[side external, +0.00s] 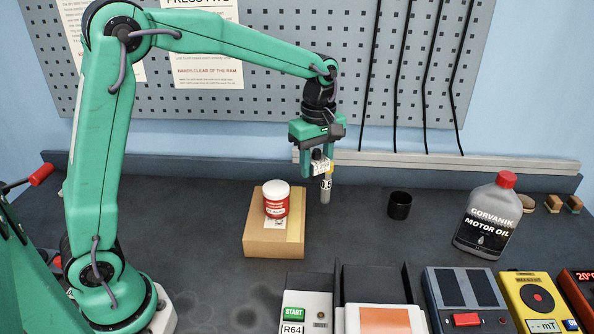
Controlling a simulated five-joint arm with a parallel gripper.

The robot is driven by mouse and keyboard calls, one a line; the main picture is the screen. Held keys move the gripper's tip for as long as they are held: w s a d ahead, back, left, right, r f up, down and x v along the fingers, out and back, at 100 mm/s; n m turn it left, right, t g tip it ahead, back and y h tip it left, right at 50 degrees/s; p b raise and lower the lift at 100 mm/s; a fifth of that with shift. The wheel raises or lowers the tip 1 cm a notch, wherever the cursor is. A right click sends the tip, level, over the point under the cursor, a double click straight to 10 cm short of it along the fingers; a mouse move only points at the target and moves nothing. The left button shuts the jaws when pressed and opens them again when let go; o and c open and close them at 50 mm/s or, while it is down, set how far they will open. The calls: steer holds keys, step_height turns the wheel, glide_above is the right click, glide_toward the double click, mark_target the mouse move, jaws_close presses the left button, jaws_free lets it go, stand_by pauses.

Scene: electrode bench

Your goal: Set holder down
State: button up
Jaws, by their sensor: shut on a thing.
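My gripper (319,156) hangs from the arm near the middle of the bench, jaws pointing down. It is shut on the holder (325,190), a slim grey cylinder with a white label and dark marking. The holder hangs roughly upright, its top partly hidden by the jaws. It is to the right of the cardboard box in the picture. I cannot tell whether its lower end touches the bench top (350,235).
A cardboard box (262,243) bears a red and white jar (276,200). A black cup (399,205) stands right of the holder, then a motor oil bottle (487,218). Devices line the front, including a START box (306,302) and a yellow meter (538,300).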

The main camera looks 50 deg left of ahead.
steer(key=s+a+f+n, duration=0.1)
steer(key=s+a+n, duration=1)
steer(key=s+a, duration=0.55)
steer(key=a+f, duration=0.4)
steer(key=s+a+f, duration=0.1)
steer(key=a+f, duration=0.3)
steer(key=s+a+f, duration=0.1)
steer(key=a+f, duration=0.3)
steer(key=shift+f, duration=0.1)
steer(key=shift+f, duration=1.95)
steer(key=shift+f, duration=0.15)
steer(key=o, duration=1.2)
